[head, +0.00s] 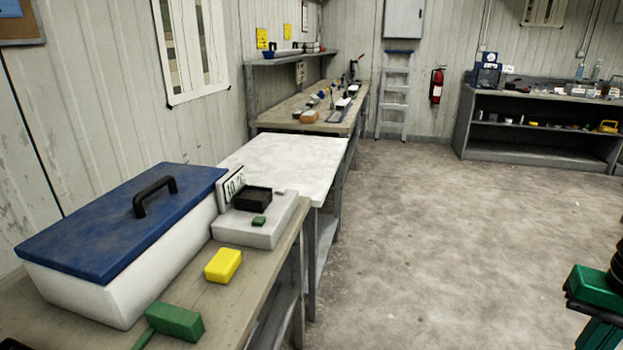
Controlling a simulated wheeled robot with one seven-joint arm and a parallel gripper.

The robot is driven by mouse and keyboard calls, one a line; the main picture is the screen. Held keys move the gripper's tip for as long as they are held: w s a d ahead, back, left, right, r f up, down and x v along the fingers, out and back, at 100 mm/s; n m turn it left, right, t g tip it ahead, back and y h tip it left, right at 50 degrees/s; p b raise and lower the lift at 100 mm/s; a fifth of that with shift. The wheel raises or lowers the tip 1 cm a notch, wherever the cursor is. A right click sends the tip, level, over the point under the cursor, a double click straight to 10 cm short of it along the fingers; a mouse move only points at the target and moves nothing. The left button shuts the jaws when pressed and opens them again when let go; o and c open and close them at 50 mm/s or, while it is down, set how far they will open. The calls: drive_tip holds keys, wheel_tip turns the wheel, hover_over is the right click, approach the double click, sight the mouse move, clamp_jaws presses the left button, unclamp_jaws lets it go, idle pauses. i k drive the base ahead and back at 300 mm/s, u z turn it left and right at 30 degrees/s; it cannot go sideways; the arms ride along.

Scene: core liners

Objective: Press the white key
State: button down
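A pale grey bench device (255,228) sits on the near bench beside the blue-lidded box. It has an upright display panel (231,187) with dark digits and a black square tray (252,199) on top. A small green key (259,221) is on its top near the front. A small whitish key-like piece (280,192) shows behind the tray at the right; it is too small to make out clearly. A green and black part of what looks like my arm or gripper (597,288) is cut off at the right edge, far from the device. Its fingertips cannot be made out.
A white box with a blue lid and black handle (155,195) stands left of the device. A yellow block (223,265) and a green block (175,323) lie in front. A white-topped table (285,160) adjoins behind. Open floor (430,240) lies to the right.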

sight(279, 191)
drive_tip(key=u, duration=0.25)
drive_tip(key=i, duration=0.95)
drive_tip(key=u, duration=0.5)
